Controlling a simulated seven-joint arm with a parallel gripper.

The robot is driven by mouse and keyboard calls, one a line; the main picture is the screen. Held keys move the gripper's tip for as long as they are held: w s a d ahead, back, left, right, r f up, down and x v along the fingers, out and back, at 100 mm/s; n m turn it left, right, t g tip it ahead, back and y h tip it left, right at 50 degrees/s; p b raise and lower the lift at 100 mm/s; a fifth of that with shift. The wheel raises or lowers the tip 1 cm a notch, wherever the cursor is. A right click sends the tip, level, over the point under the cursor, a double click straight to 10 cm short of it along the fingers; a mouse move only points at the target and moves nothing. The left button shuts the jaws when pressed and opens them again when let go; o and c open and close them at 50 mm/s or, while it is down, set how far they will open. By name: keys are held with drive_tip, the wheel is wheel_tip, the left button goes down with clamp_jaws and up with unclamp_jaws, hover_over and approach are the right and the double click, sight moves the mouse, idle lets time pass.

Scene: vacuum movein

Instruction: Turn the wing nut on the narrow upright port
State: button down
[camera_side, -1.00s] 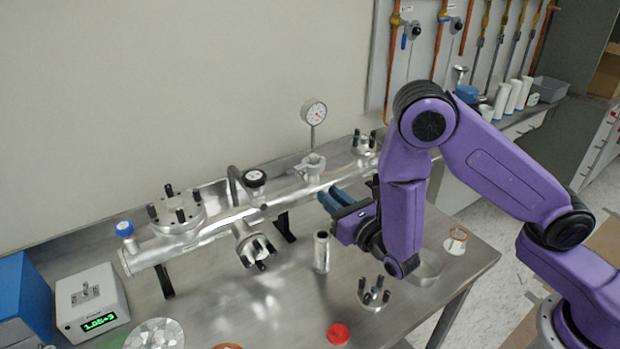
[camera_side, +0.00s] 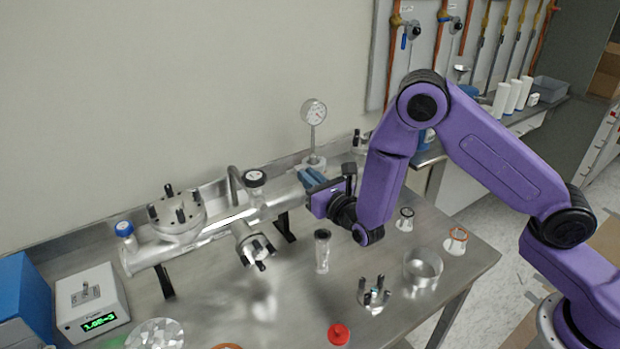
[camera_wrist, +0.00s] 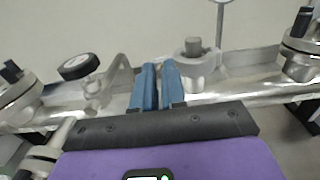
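The narrow upright port (camera_side: 315,163) stands on the horizontal metal manifold (camera_side: 222,222), below the round dial gauge (camera_side: 313,112). In the wrist view the port (camera_wrist: 197,73) is right of my fingers, with a grey stub (camera_wrist: 194,45) on its clamp that looks like the wing nut. In the side view the wing nut is too small or hidden to make out. My gripper (camera_side: 310,178) has two blue fingers, just in front of the manifold near the port. In the wrist view my gripper (camera_wrist: 160,72) shows a narrow gap between the fingers, with nothing held.
A bent tube (camera_wrist: 118,75) and a black-capped knob (camera_wrist: 78,67) are left of my fingers. A bolted flange (camera_wrist: 300,45) is at the right. A metal cylinder (camera_side: 322,252), a studded flange (camera_side: 374,294) and an open metal ring (camera_side: 422,268) stand on the table in front.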

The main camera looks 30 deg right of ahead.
idle(0.4)
drive_tip(key=n, duration=1.4)
drive_tip(key=shift+a+f, duration=0.3)
drive_tip(key=shift+a, duration=0.1)
drive_tip(key=n, duration=0.3)
drive_tip(key=shift+f+n, duration=0.1)
drive_tip(key=shift+n, duration=0.2)
drive_tip(key=n, duration=0.3)
drive_tip(key=shift+f+n, duration=0.15)
drive_tip(key=shift+n, duration=0.15)
drive_tip(key=shift+d+f+n, duration=0.1)
drive_tip(key=shift+n, duration=1.6)
drive_tip(key=shift+d+f+n, duration=0.1)
drive_tip(key=shift+n, duration=1.9)
